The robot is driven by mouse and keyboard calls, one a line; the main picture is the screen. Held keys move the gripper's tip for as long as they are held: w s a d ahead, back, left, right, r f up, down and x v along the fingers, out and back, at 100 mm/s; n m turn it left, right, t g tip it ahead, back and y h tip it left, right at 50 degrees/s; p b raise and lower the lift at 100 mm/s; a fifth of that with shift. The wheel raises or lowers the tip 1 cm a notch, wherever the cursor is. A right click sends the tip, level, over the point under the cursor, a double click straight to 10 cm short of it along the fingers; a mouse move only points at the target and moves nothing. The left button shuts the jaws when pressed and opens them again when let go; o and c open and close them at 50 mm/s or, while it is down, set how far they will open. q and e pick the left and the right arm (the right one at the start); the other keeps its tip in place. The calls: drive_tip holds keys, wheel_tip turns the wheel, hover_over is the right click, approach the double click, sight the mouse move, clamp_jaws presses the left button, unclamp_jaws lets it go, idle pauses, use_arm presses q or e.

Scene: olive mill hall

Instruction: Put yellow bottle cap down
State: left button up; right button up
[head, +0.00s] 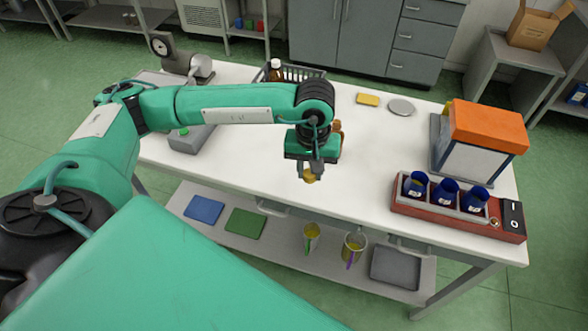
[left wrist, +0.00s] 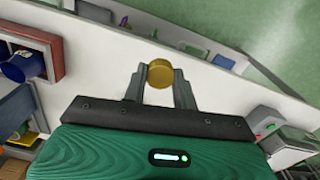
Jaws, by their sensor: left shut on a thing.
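The yellow bottle cap (left wrist: 160,74) is between the two fingertips of my left gripper (left wrist: 160,85) in the left wrist view. In the head view my left gripper (head: 310,172) points down near the front middle of the white table, with the cap (head: 310,178) at its tips. The left gripper is shut on the cap. Whether the cap touches the table or hangs above it, I cannot tell. A brown bottle (head: 337,128) stands just behind the gripper, partly hidden by it. My right gripper is in neither view.
The white table (head: 370,170) has free room right of the gripper. A red rack (head: 450,208) with blue cups and an orange-topped box (head: 485,130) stand at right. A yellow block (head: 368,99) and grey disc (head: 400,106) lie at the back. A wire basket (head: 300,73) stands behind.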

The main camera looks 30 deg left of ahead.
use_arm(q)
drive_tip(key=n, duration=0.1)
drive_tip(key=w+n, duration=0.1)
drive_tip(key=shift+w+a+n, duration=0.25)
drive_tip(key=shift+n, duration=0.15)
drive_tip(key=w+a+r+n+b, duration=0.25)
drive_tip(key=w+a+n, duration=0.2)
drive_tip(key=n, duration=0.85)
drive_tip(key=n+b, duration=0.3)
drive_tip(key=n, duration=1.9)
hover_over(287, 168)
wheel_tip(287, 168, down, 19)
drive_tip(key=p, duration=0.4)
drive_tip(key=shift+f, duration=0.2)
